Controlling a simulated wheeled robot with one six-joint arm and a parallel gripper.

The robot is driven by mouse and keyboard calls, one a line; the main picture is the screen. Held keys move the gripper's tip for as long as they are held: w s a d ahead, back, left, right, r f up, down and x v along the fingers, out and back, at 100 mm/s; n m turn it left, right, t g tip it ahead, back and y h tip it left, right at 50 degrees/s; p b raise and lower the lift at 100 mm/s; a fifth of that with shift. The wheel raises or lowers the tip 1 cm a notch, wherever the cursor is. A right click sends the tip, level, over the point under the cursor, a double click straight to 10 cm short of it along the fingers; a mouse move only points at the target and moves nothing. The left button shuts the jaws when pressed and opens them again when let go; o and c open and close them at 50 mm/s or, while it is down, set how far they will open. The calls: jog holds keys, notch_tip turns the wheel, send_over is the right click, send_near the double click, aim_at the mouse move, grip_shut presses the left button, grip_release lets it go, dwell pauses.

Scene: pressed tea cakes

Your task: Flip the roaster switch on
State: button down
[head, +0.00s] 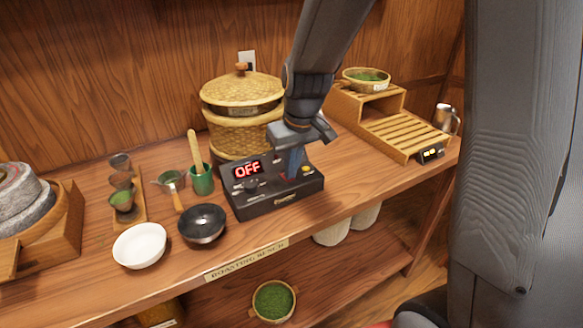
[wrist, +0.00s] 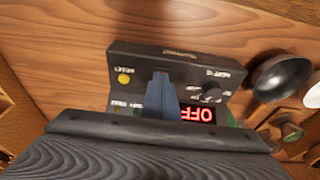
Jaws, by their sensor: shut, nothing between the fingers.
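The black control box (head: 262,203) stands on the wooden bench, and its red display (head: 247,169) reads OFF. The box also shows in the wrist view (wrist: 180,61), with the OFF display (wrist: 194,114) upside down there. A yellow button (wrist: 124,78) and a dark round knob (wrist: 212,92) are on its top panel. My gripper (head: 291,175) is shut and empty, pointing down over the right part of the panel. In the wrist view its blue-grey fingertips (wrist: 161,76) lie between the button and the knob. They cover part of the panel; I cannot make out a switch lever or tell whether they touch.
A lidded woven steamer (head: 240,100) stands behind the box. A black bowl (head: 202,222), a white bowl (head: 140,246) and a green cup (head: 202,182) are to its left. A slatted wooden rack (head: 402,134) is at the right. Bare bench lies along the front edge.

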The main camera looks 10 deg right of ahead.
jog(key=shift+s+f, duration=0.15)
jog(key=shift+f, duration=0.15)
jog(key=shift+w+a+r+p, duration=0.15)
jog(key=shift+w+r+p, duration=0.25)
jog(key=shift+w, duration=0.35)
jog(key=shift+s+r+p, duration=0.1)
jog(key=shift+r+p, duration=0.4)
jog(key=shift+r, duration=0.05)
jog(key=p+v, duration=0.2)
jog(key=v, duration=0.2)
jog(key=s+b+v, duration=0.1)
jog(key=s+v, duration=0.1)
jog(key=v, duration=0.6)
jog(key=shift+d, duration=0.3)
